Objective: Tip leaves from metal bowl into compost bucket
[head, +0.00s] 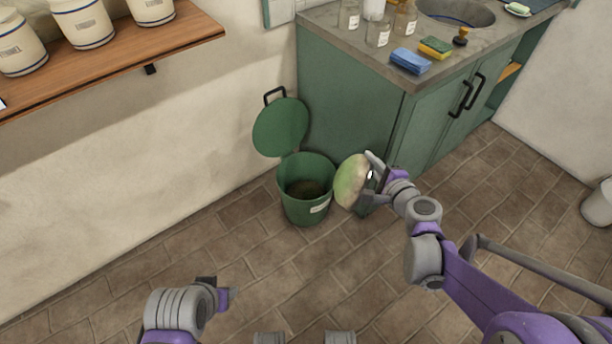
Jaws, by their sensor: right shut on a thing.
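The green compost bucket (304,204) stands on the tiled floor with its round lid (281,127) swung up and back toward the wall. Dark brown matter (305,189) lies inside it. My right gripper (372,178) is shut on the metal bowl (350,182), just right of the bucket rim. The bowl is tilted steeply on its side, and its surface shows pale with a green tint. I cannot make out any leaves in it. My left gripper (220,294) is low in the picture, apart from the bucket; its jaws are too unclear to judge.
A green cabinet (352,117) with a stone counter stands close behind the bucket and bowl. Sponges (410,61), jars and a sink (455,12) are on the counter. A wooden shelf (110,62) with crocks is at upper left. The floor in front is clear.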

